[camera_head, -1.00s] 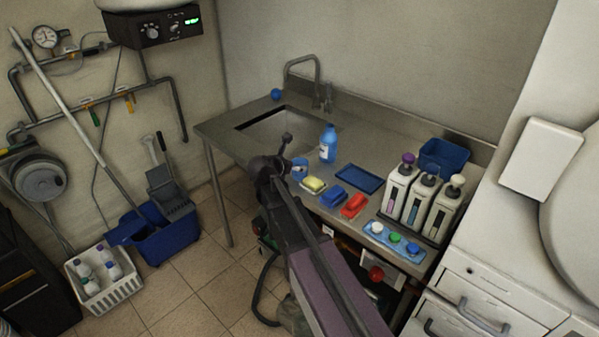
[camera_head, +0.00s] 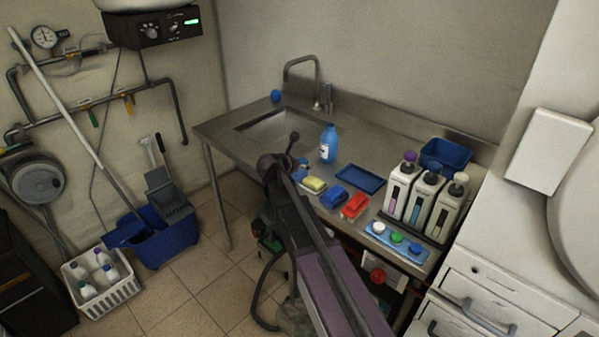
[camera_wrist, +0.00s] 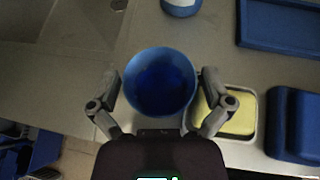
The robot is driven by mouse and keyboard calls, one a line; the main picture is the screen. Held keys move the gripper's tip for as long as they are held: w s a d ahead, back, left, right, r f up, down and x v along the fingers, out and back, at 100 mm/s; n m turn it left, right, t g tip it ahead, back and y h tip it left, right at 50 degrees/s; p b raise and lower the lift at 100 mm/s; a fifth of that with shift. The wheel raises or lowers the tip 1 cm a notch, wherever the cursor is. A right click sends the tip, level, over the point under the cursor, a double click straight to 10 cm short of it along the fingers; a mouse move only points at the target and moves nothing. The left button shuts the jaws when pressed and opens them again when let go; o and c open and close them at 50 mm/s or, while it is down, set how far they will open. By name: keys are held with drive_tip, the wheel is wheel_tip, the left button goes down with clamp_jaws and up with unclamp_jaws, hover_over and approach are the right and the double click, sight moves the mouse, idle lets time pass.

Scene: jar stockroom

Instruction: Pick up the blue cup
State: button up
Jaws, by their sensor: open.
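The blue cup (camera_wrist: 160,84) stands upright on the metal counter, seen from above into its open mouth in the wrist view. My gripper (camera_wrist: 160,75) is open, with one finger on each side of the cup. The fingers look close to its rim; I cannot tell whether they touch. In the head view my arm hides most of the cup at the counter's front edge.
A yellow sponge in a dish (camera_head: 313,185) sits just right of the cup, close to my right finger. A blue block (camera_head: 334,197) and a red block (camera_head: 355,206) follow. A blue bottle (camera_head: 328,145) and a blue tray (camera_head: 360,179) stand behind. The sink (camera_head: 275,130) lies left.

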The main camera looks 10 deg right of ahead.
drive_tip(key=c, duration=0.9)
drive_tip(key=shift+r+p, duration=0.45)
drive_tip(key=shift+p, duration=0.05)
drive_tip(key=shift+r+p, duration=1.4)
drive_tip(key=shift+r, duration=0.05)
drive_tip(key=s, duration=0.4)
drive_tip(key=shift+s+a, duration=0.15)
drive_tip(key=shift+a, duration=0.2)
drive_tip(key=shift+s+a+r+p, duration=0.2)
drive_tip(key=shift+s+a, duration=0.2)
drive_tip(key=shift+s, duration=1.5)
drive_tip(key=shift+s+a+r+p, duration=0.2)
drive_tip(key=shift+s+a, duration=0.15)
drive_tip(key=shift+s, duration=1.5)
drive_tip(key=shift+s+a+r+p, duration=0.2)
drive_tip(key=shift+s+a, duration=0.2)
drive_tip(key=shift+s, duration=1.5)
drive_tip(key=shift+s, duration=0.1)
